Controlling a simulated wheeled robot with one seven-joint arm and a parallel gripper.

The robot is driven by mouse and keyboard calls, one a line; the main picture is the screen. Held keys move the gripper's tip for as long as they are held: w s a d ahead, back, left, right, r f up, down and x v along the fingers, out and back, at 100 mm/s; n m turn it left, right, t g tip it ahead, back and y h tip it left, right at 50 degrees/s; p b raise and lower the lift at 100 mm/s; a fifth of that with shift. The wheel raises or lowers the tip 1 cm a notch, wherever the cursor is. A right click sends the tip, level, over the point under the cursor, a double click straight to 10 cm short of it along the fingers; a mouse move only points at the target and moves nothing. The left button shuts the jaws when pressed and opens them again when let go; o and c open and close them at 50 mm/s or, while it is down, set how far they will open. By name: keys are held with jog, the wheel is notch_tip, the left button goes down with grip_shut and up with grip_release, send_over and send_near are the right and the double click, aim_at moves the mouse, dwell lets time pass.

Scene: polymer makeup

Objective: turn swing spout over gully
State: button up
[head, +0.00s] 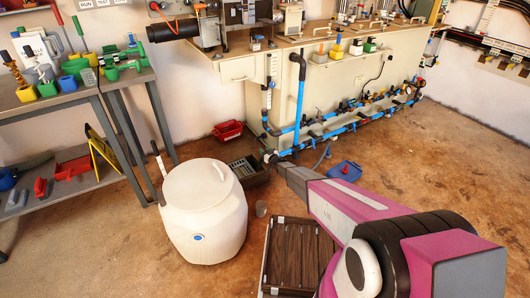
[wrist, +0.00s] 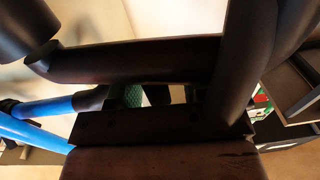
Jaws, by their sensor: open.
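A dark open-topped box with a light slatted grate, which looks like the gully (head: 247,172), sits on the floor behind the white drum. Blue pipework (head: 299,92) drops from the bench to floor level just right of it. I cannot pick out the swing spout for sure; a dark bent tube (wrist: 130,62) crosses the wrist view close up. My gripper (head: 270,158) is open, low at the pipe end beside the gully's right edge. Its fingertips are too small and dark to tell contact. Blue pipe (wrist: 40,112) also shows at left in the wrist view.
A white drum (head: 204,212) stands left of my arm. A red bin (head: 228,131) lies behind the gully. Floor at right is clear.

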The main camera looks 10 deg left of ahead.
grip_shut()
jog(key=shift+w+a+m+t+h, duration=0.2)
jog(key=shift+w+m+t+h, duration=0.25)
jog(key=shift+m+h, duration=0.3)
jog(key=shift+w+a+m+t+h, duration=0.2)
jog(key=shift+m+t+h, duration=0.35)
jog(key=shift+h, duration=0.3)
grip_release()
jog(key=v, duration=1)
jog(key=shift+s+d, duration=0.2)
jog(key=shift+s, duration=0.15)
